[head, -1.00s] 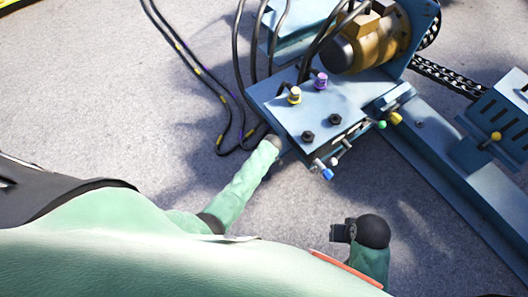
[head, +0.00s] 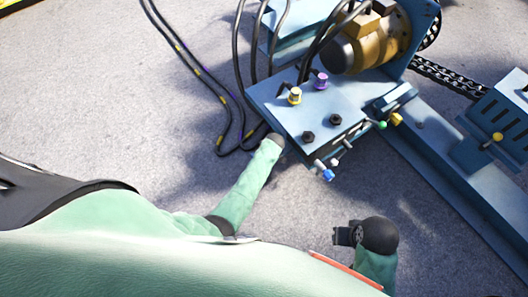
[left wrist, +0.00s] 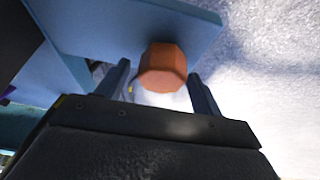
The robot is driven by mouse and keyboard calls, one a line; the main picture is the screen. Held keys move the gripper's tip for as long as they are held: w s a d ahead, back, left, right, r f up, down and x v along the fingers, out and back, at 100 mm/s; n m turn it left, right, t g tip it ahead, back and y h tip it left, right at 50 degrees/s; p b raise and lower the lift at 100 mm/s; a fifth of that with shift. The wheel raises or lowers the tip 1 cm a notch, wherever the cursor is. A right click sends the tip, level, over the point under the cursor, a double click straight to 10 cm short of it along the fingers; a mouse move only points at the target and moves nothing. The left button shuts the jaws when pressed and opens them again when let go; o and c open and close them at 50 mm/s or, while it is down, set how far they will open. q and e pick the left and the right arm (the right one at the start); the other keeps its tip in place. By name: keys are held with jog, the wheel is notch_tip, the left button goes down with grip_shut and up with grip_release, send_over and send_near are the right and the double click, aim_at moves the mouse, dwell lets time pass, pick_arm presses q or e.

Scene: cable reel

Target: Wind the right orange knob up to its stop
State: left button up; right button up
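An orange knob (left wrist: 163,66) with flat facets shows in the left wrist view, beside the edge of a blue plate. My left gripper (left wrist: 159,75) is open, one dark finger on each side of the knob, with a visible gap on both sides. In the head view my left arm reaches the near left side of the blue box, and the gripper itself is hidden there. No orange knob can be made out in the head view. My right gripper (head: 345,234) is low in the head view, away from the box; its finger opening cannot be made out.
The blue box (head: 290,122) carries a yellow knob (head: 295,95), a purple knob (head: 321,81), black bolts and small coloured levers at its front. A brown motor (head: 378,38), a chain and blue rails lie behind and right. Black cables run left. Grey floor between my arms is clear.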

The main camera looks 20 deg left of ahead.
pick_arm(q)
jog(key=shift+s+d, duration=0.1)
jog(key=shift+s, duration=0.05)
jog(key=shift+d+r, duration=0.1)
jog(key=shift+r, duration=0.1)
jog(key=v, duration=0.7)
jog(key=shift+r, duration=0.1)
dwell(0.5)
jog(key=s+d+r+m+h, duration=0.1)
jog(key=s+r+m, duration=0.5)
jog(key=s+r, duration=0.8)
jog(key=s+r+m+g+h, duration=0.1)
jog(key=s+r+m+h, duration=0.3)
jog(key=s+r, duration=1.1)
jog(key=s+m, duration=0.2)
jog(key=s, duration=0.5)
jog(key=shift+s+d+m, duration=0.25)
jog(key=shift+d+m, duration=0.05)
jog(key=shift+d, duration=0.1)
